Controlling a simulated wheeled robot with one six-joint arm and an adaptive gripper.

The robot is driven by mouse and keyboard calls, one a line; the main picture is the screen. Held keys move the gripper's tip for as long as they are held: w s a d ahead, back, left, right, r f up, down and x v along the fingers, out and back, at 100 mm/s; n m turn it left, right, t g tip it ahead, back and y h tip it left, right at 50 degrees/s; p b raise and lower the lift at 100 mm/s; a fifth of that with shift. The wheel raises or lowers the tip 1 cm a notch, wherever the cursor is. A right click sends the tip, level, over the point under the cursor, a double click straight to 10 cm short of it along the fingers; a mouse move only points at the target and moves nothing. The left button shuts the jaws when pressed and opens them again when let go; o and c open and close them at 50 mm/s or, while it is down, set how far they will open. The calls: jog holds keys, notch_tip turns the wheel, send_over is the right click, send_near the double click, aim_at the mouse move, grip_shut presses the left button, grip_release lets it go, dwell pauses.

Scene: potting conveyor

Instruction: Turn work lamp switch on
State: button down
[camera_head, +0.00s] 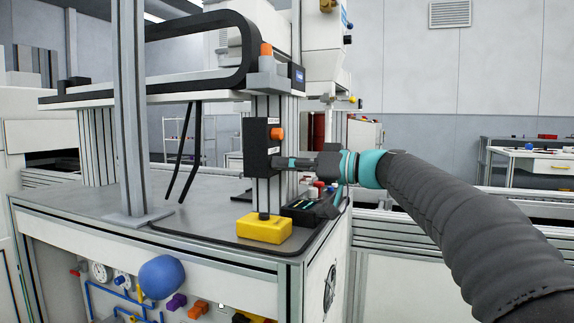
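A black box (256,146) with an orange knob (277,134) is mounted on the upright metal post above the worktop. No label can be read, so I cannot tell whether it holds the work lamp switch. My gripper (282,162) points left, with its tips at the right side of this box, just below the orange knob. I cannot tell whether the tips touch it. The gripper is seen side-on and small, and the gap between its fingers does not show. No lamp is clearly recognisable.
A yellow block (264,229) and a black device with a lit green strip (309,207) sit at the worktop's front right. A tall metal post (130,110) stands left. A blue ball (160,277) sticks out below the worktop edge. A white table (530,160) is far right.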

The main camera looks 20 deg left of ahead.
jog(key=m+p, duration=0.1)
jog(key=m, duration=0.5)
jog(key=m+p, duration=0.2)
jog(key=m, duration=0.3)
jog(key=shift+m, duration=0.4)
dwell(0.5)
jog(key=c, duration=1.2)
grip_release()
jog(key=d, duration=1.2)
jog(key=shift+s, duration=0.45)
